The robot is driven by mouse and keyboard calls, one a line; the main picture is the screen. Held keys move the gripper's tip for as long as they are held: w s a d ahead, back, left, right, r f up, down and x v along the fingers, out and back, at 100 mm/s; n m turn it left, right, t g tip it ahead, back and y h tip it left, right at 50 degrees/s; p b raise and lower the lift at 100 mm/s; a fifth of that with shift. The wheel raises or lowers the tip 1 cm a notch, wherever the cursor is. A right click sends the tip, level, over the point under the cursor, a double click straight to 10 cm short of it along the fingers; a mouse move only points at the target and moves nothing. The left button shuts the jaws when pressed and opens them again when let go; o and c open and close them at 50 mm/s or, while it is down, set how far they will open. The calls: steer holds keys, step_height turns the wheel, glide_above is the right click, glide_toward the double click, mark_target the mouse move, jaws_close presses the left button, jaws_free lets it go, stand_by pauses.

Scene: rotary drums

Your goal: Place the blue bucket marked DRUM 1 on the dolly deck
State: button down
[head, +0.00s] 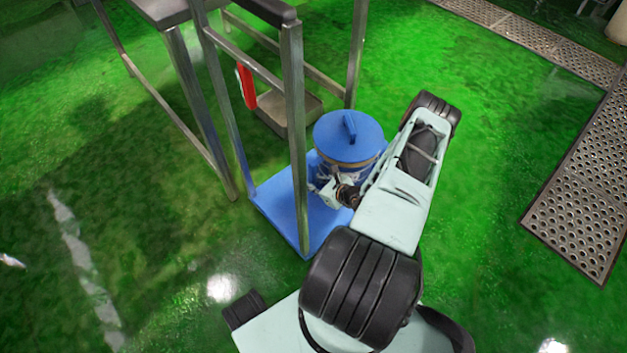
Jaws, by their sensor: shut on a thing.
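The blue bucket (348,138) has a round blue lid with a raised handle bar and a pale band below the rim. No DRUM 1 marking can be read from here. My gripper (324,186) is at the bucket's near side and shut on it, though the fingertips are partly hidden. The bucket looks upright and is over the back right part of the blue dolly deck (276,206). Its base is hidden by my gripper and arm, so I cannot tell whether it touches the deck. The front left of the deck is bare.
Metal posts (294,130) of a frame rise close to the deck, left of the bucket. A grey tray or step (290,115) with a red upright object (247,86) is behind. Perforated floor grating (580,190) lies right. The green floor between is clear.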

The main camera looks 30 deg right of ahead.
steer(key=shift+w+r, duration=0.15)
steer(key=shift+r, duration=0.05)
steer(key=c, duration=2.2)
jaws_free()
steer(key=shift+s+f, duration=0.2)
steer(key=shift+f, duration=0.05)
steer(key=o, duration=0.4)
steer(key=shift+r, duration=0.1)
steer(key=p+v, duration=0.4)
steer(key=v, duration=0.8)
